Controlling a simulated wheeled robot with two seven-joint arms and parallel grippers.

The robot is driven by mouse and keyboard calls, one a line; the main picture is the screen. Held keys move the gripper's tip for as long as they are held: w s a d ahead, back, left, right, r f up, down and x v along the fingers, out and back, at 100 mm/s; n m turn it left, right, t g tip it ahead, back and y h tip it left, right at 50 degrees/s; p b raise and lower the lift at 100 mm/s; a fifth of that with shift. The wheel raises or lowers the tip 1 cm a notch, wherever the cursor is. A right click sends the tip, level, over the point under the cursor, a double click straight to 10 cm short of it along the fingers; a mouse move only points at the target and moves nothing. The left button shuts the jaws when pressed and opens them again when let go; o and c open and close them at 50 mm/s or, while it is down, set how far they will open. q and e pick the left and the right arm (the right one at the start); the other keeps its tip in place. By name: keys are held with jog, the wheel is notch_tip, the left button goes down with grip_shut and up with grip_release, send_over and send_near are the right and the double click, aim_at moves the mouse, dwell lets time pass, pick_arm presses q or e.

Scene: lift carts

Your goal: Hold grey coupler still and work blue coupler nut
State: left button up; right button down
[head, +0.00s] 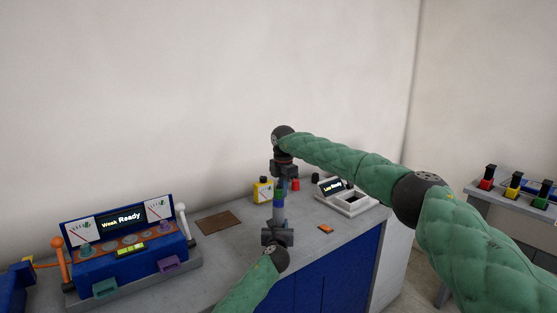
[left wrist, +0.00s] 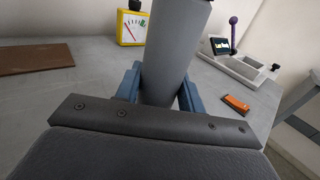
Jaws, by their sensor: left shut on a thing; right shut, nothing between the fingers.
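The grey coupler (head: 279,215) stands upright above the counter; it also shows as a thick grey cylinder in the left wrist view (left wrist: 176,48). My left gripper (head: 278,229) is shut on it from below, with a blue-grey finger on each side. Above the grey part sit a blue band, seemingly the blue coupler nut (head: 279,204), and a green band (head: 279,194). My right gripper (head: 283,184) points down just above these bands, shut with nothing between its fingers. Whether its fingertips touch the coupler is too small to tell. The nut is outside the left wrist view.
A yellow gauge box (head: 263,190) and red pieces (head: 295,184) stand behind the coupler. A white tray unit with a screen (head: 354,205) and an orange piece (head: 326,229) are to the right. A brown mat (head: 219,222) and blue console (head: 123,249) are left.

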jog(key=shift+a, duration=0.25)
dwell(0.4)
jog(key=shift+w+d, duration=0.1)
jog(key=shift+w, duration=0.1)
jog(key=shift+w+d, duration=0.2)
notch_tip(320, 180, up, 6)
dwell(0.6)
